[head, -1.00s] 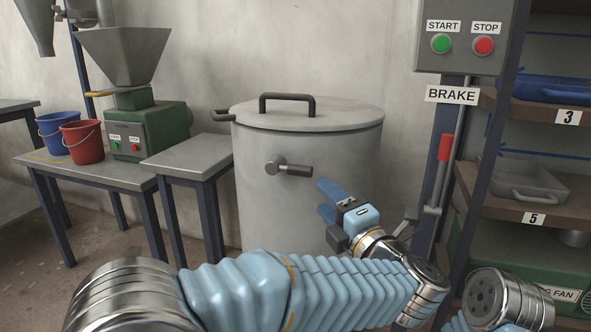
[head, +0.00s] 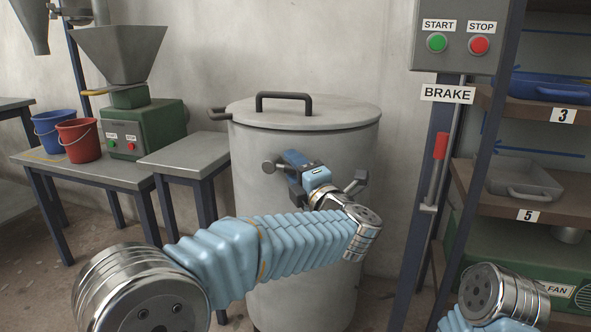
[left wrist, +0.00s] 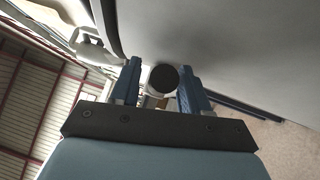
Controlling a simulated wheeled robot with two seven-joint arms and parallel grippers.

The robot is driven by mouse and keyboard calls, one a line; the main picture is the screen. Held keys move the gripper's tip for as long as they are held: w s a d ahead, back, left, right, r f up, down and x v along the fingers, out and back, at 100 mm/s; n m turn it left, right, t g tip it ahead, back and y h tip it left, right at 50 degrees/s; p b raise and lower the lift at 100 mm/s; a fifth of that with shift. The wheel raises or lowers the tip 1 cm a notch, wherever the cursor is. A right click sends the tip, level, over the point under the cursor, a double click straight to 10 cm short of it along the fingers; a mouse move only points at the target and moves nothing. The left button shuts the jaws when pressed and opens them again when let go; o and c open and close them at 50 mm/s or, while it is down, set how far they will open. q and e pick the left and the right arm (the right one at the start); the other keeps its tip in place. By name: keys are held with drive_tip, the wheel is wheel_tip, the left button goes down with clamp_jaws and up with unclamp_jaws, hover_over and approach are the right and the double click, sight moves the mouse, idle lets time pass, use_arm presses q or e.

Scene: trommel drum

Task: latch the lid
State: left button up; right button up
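The grey drum (head: 250,215) stands upright with its round flat lid (head: 345,115) down on top. A black handle (head: 285,96) arches over the lid. My left gripper (head: 293,163) is at the latch's bar. In the left wrist view, the dark round end of the latch bar (left wrist: 164,79) sits between the two parted blue fingers, nearer the right one. A gap shows on the left side. My right gripper is out of view.
A brake lever with a red grip (head: 441,146) and a start/stop box (head: 462,35) stand right of the drum. Shelves (head: 525,205) lie beyond. A small grey table (head: 190,155) is close on the drum's left, beside a green machine (head: 150,130).

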use_arm(q)
clamp_jaws()
